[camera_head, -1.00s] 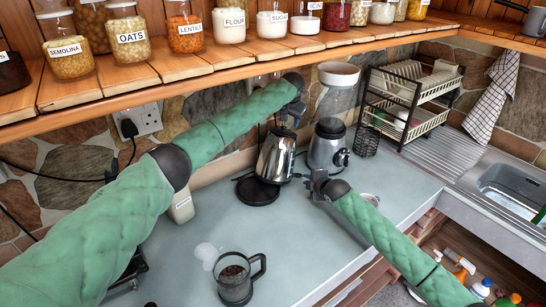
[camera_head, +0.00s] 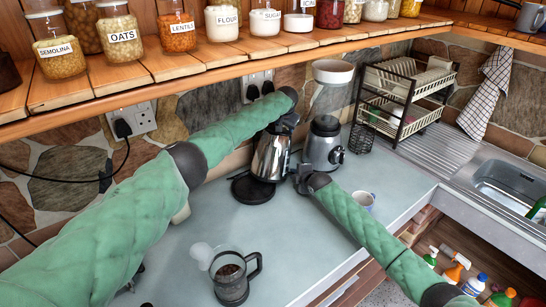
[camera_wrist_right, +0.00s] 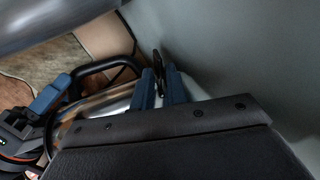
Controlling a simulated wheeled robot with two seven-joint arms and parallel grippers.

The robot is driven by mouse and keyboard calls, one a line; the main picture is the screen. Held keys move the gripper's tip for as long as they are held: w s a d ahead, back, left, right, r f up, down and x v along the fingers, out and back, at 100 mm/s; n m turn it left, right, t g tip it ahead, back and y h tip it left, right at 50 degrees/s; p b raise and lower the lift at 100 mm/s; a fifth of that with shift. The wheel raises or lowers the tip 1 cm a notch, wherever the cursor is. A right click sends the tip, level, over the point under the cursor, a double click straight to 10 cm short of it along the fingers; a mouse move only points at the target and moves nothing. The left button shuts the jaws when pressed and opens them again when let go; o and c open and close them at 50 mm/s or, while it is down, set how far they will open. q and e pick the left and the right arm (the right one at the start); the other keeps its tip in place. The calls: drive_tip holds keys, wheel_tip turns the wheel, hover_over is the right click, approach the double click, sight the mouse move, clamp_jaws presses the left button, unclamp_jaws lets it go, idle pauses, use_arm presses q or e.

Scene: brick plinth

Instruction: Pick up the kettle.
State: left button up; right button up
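The silver kettle (camera_head: 270,157) stands slightly tilted at the back of the counter, above and to the right of its round black base (camera_head: 252,188). My left gripper (camera_head: 286,122) is at the kettle's top, partly hiding it; its fingers are too small to read. My right gripper (camera_head: 300,178) is at the kettle's lower right side. In the right wrist view, its two blue fingers (camera_wrist_right: 161,90) stand a little apart, with a thin dark part between them. The black handle (camera_wrist_right: 100,70) and shiny body (camera_wrist_right: 110,104) show to their left. Contact is unclear.
A blender-like appliance (camera_head: 323,145) stands close right of the kettle. A glass pot with dark contents (camera_head: 231,278) stands at the front, and a mug (camera_head: 364,200) lies beyond my right arm. A wooden shelf (camera_head: 200,65) with jars overhangs the back.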

use_arm(q)
clamp_jaws()
idle(0.3)
drive_tip(key=shift+r, duration=0.1)
idle(1.3)
